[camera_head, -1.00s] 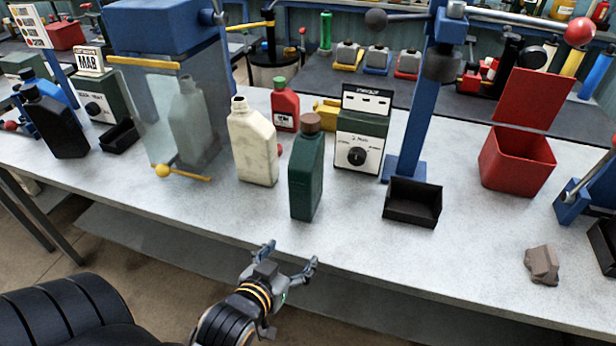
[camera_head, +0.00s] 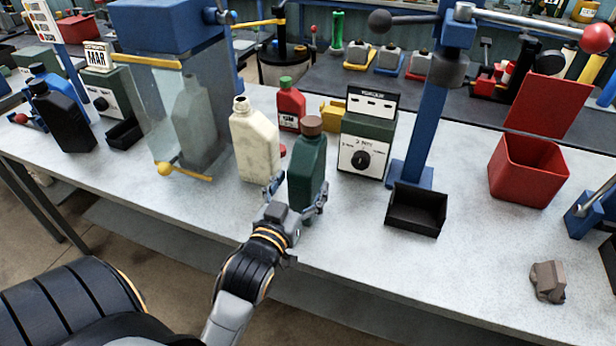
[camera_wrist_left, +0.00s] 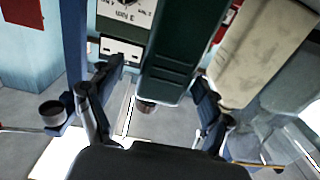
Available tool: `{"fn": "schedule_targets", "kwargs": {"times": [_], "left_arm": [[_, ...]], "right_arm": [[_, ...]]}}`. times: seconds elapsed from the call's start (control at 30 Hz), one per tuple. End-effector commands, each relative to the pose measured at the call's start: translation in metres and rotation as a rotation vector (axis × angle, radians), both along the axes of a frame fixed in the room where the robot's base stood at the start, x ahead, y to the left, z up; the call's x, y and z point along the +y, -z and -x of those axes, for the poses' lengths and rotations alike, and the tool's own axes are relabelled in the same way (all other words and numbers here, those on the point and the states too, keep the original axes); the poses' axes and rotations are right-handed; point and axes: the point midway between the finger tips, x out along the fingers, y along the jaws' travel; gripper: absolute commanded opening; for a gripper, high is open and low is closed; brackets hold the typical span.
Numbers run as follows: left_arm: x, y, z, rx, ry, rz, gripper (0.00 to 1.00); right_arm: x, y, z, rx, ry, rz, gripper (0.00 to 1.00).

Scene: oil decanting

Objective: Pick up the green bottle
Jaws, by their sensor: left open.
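The green bottle (camera_head: 307,165) with a brown cap stands upright on the grey bench, near its front edge. My left gripper (camera_head: 297,197) is open, with one finger on each side of the bottle's lower body. In the left wrist view the green bottle (camera_wrist_left: 172,50) appears upside down between the two spread fingers of my left gripper (camera_wrist_left: 155,108). Gaps show beside the bottle there, so it does not look clamped. My right gripper is not in view.
A cream bottle (camera_head: 254,142) stands close to the left of the green one. A green device with a dial (camera_head: 364,140) stands behind right. A black open bin (camera_head: 416,208), blue post (camera_head: 416,120) and red box (camera_head: 527,170) are further right.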

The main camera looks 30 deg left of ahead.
Motion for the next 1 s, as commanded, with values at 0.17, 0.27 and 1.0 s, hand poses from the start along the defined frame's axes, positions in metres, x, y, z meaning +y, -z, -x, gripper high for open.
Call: {"fn": "schedule_targets", "kwargs": {"times": [0.17, 0.27, 1.0], "left_arm": [[0.005, -0.004, -0.014, -0.001, 0.000, -0.002, 0.79], [0.011, -0.006, -0.029, 0.001, 0.001, -0.003, 0.79], [0.017, -0.003, -0.052, 0.002, 0.000, 0.000, 0.22]], "right_arm": [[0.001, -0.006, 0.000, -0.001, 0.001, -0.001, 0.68], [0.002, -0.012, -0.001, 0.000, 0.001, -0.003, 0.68], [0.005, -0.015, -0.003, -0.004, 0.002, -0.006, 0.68]]}}
